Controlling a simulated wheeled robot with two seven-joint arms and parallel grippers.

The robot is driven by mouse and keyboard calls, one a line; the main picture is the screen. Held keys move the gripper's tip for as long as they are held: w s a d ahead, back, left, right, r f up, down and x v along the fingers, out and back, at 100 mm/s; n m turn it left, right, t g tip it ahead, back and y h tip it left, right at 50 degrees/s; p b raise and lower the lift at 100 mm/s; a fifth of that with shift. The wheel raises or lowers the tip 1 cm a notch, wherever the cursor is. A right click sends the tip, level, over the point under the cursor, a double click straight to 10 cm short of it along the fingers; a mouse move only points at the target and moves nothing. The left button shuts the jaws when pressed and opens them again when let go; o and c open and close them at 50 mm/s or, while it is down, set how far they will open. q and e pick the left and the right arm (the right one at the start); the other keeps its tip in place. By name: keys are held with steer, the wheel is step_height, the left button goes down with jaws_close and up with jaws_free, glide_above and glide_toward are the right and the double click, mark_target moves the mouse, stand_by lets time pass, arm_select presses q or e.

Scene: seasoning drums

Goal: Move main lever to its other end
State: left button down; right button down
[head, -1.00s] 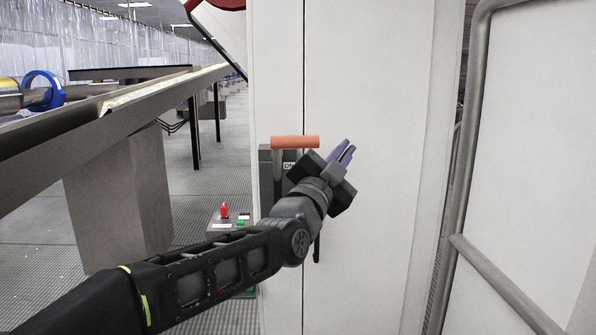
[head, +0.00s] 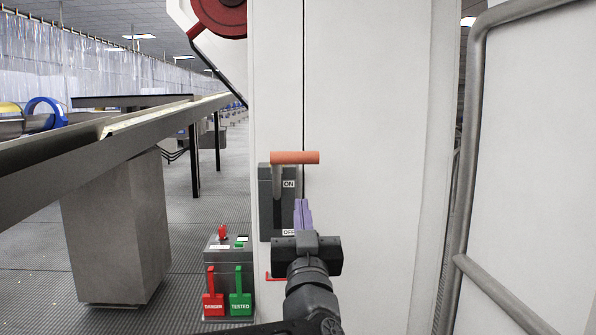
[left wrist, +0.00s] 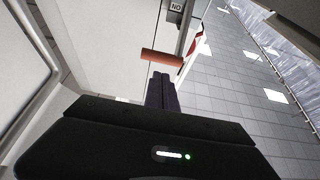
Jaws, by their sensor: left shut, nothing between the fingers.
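The main lever (head: 295,158) has an orange bar handle on a grey arm. It stands at the upper end of its dark switch plate, beside the ON label (head: 289,184). The OFF label (head: 288,232) is lower on the plate. My left gripper (head: 302,203) is shut and empty, with its purple fingers pointing up below the handle, in front of the plate's right edge. In the left wrist view the orange handle (left wrist: 162,57) lies just beyond the fingertips (left wrist: 161,76), and a gap seems to show. My right gripper is not in view.
The switch plate (head: 265,205) is on a tall white cabinet (head: 375,130). A small box with red DANGER (head: 213,303) and green TESTED (head: 240,303) tags stands lower left. A metal rail (head: 465,180) runs at the right. A conveyor (head: 60,160) is at the left.

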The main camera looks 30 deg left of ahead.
mark_target(297, 162)
arm_select(q)
steer(key=p+x, duration=0.3)
steer(key=x, duration=0.9)
steer(key=shift+w+a+r, duration=0.1)
steer(key=shift+w+a, duration=0.1)
steer(key=shift+a, duration=0.05)
steer(key=w+r+p, duration=0.1)
steer(key=p, duration=0.3)
steer(key=a+r+g+h+p, duration=0.1)
steer(key=r+p, duration=0.1)
steer(key=p, duration=0.2)
steer(key=w+a+r+g+p, duration=0.1)
steer(key=r+p, duration=0.1)
steer(key=p, duration=0.2)
steer(key=shift+w+h, duration=0.3)
steer(key=shift+w, duration=0.05)
steer(key=shift+w+a+p, duration=0.1)
steer(key=shift+p, duration=0.35)
steer(key=shift+a, duration=0.1)
